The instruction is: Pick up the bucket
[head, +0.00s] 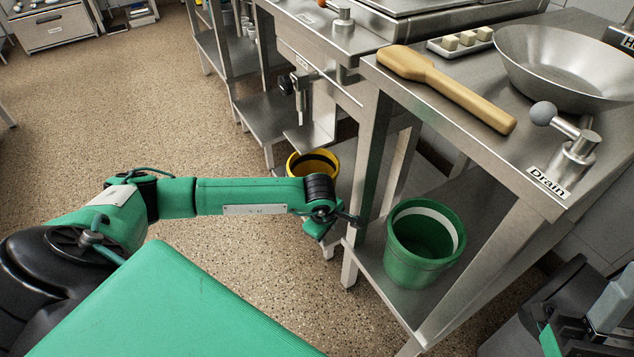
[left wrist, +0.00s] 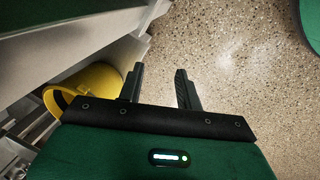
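A green bucket (head: 408,268) with a white band inside its rim stands upright on the lower shelf of the right-hand steel table. A yellow bucket (head: 326,171) with a dark inside sits further back, partly hidden by my left arm. It also shows in the left wrist view (left wrist: 99,77), left of the fingers and apart from them. My left gripper (head: 340,222) is beside the table leg, between the two buckets in the picture. In the left wrist view its fingers (left wrist: 159,76) are apart with nothing between them.
The steel table (head: 478,145) holds a wooden paddle (head: 447,89), a large metal bowl (head: 568,65) and a drain lever (head: 562,122). Its front leg (head: 366,170) stands close to my left gripper. The speckled floor (head: 130,110) at left is clear.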

